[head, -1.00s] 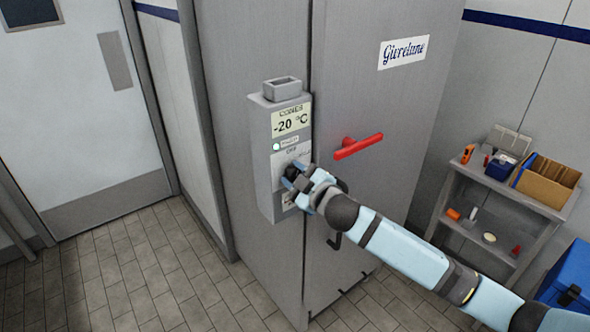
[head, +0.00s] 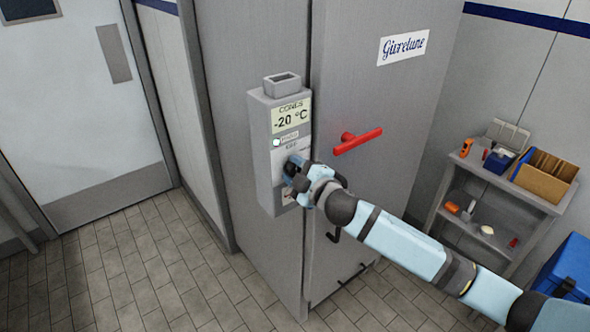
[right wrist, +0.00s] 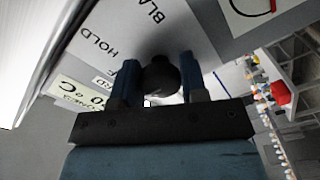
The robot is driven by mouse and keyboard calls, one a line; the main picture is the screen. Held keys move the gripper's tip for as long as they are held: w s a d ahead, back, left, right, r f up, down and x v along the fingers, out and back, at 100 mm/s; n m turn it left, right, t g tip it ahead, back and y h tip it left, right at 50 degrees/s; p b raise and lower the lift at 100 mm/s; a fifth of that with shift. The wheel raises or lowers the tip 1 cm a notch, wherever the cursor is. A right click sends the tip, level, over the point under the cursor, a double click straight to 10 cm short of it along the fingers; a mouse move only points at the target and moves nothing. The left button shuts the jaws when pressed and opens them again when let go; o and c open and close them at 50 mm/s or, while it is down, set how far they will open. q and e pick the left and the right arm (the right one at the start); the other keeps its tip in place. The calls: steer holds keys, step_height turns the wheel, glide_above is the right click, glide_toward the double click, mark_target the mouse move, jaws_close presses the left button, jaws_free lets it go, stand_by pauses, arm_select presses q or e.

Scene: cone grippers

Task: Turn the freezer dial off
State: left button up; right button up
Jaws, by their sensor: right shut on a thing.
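The freezer control box (head: 264,150) is a grey panel on the front of the tall grey freezer (head: 235,80). Its display (head: 290,117) reads -20 °C, and a small pale light (head: 276,142) shows below it. My right gripper (head: 290,172) is at the lower part of the panel. In the right wrist view the dark round dial (right wrist: 160,76) sits between the two blue fingers of my right gripper (right wrist: 158,82), which are shut on it. The dial's pointer direction is hidden. Part of the panel lettering, including "HOLD", shows beside it. My left gripper is not in view.
A red handle (head: 357,141) sticks out from the freezer door, just above my right forearm. A grey shelf (head: 520,195) with boxes and small items stands at the right, with a blue case (head: 570,270) in front. The tiled floor (head: 140,270) at left is clear.

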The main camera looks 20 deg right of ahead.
steer(key=o, duration=0.9)
steer(key=b+v, duration=0.2)
steer(key=v, duration=1.1)
steer(key=shift+s+d+b, duration=0.1)
steer(key=shift+s+b, duration=0.2)
steer(key=shift+s, duration=0.1)
steer(key=s+a+f+m+g+h+p, duration=0.1)
steer(key=s+f+m+g, duration=0.1)
steer(key=s+f+m, duration=0.2)
steer(key=s+a+f+m+g+h+p, duration=0.1)
steer(key=s+f+m, duration=0.3)
steer(key=s+f, duration=0.7)
steer(key=s+a+f+m+g+h+p, duration=0.1)
steer(key=s+f+m, duration=0.4)
steer(key=f, duration=0.6)
steer(key=shift+s+a+g+p, duration=0.3)
steer(key=shift+s+g+p, duration=0.2)
steer(key=shift+s+p, duration=0.1)
steer(key=shift+s+a+g+p, duration=0.35)
steer(key=shift+s+g+p, duration=0.15)
steer(key=shift+s, duration=0.15)
